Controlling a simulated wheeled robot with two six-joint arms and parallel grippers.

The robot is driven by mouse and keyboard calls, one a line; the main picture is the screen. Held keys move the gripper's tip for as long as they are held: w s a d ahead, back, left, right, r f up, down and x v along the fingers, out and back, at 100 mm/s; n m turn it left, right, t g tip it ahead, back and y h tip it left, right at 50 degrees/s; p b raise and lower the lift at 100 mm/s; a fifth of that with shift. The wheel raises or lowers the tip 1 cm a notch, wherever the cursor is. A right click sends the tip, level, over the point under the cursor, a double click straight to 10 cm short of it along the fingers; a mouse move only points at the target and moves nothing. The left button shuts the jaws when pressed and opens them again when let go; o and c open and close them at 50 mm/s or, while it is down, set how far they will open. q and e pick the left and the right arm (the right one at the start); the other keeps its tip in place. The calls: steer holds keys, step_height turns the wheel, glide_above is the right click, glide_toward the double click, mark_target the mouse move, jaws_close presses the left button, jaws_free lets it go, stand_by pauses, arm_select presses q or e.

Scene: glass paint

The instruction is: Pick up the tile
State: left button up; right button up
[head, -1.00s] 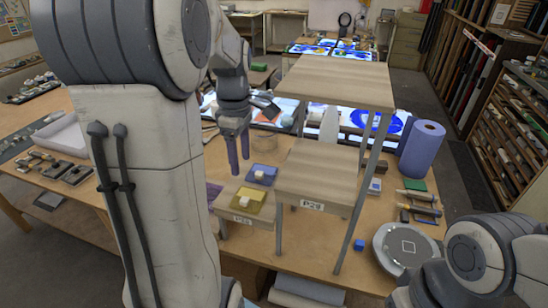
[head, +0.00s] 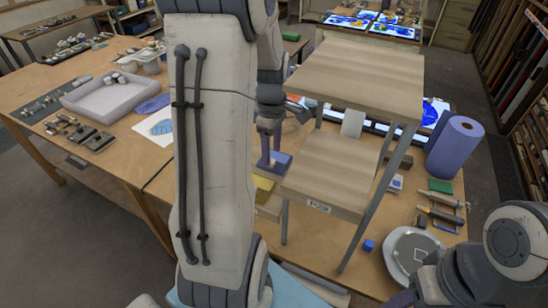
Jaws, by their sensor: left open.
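A blue tile (head: 283,161) and a yellow tile (head: 261,188) lie on a low wooden step, left of the taller wooden stand. In the earlier picture each tile has a small pale block on top. My left gripper (head: 268,160) points down with open jaws, its fingers at the blue tile. My own arm hides part of the step and the yellow tile. Whether the fingers touch the tile, I cannot tell. My right arm shows at the lower right, but its gripper is out of view.
A wooden stand has a lower shelf (head: 328,178) and a higher top (head: 357,77) close to the left gripper's right. A purple paper roll (head: 455,147) and a round grey device (head: 412,252) stand at the right. A grey tray (head: 116,95) is on the left table.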

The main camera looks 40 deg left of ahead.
mark_target(272, 161)
arm_select(q)
steer(key=shift+f+p, duration=0.3)
steer(key=shift+f, duration=1.25)
jaws_close()
step_height(272, 161, up, 13)
steer(key=shift+p, duration=0.3)
